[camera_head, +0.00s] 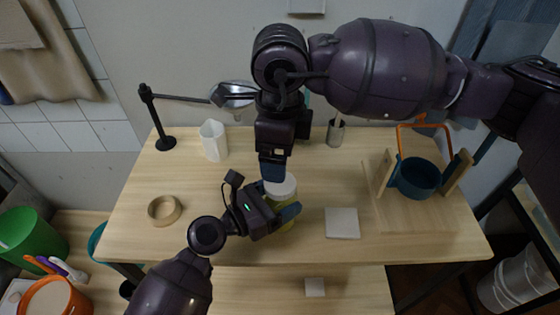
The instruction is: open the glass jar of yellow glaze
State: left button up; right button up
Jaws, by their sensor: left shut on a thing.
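The glass jar of yellow glaze (286,225) stands on the wooden table, with its white lid (284,187) on top. My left gripper (279,213) comes in from the lower left and is shut on the jar body, hiding much of it. My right gripper (273,172) points down from above at the lid, its tip overlapping the lid's upper left edge. I cannot tell whether it touches the lid, and its fingers are seen too edge-on to show their opening.
A wooden ring (164,210) lies at the left, and a white cup (214,141) and black lamp stand (165,143) stand behind. A pale tile (342,223) lies right of the jar. A teal pot (418,178) sits in a wooden stand at the right.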

aim_at(280, 204)
jog(key=m, duration=1.2)
jog(key=shift+m, duration=0.3)
jog(key=m, duration=1.1)
jog(key=shift+w+m, duration=0.1)
jog(key=shift+m, duration=0.3)
jog(key=shift+f, duration=3.95)
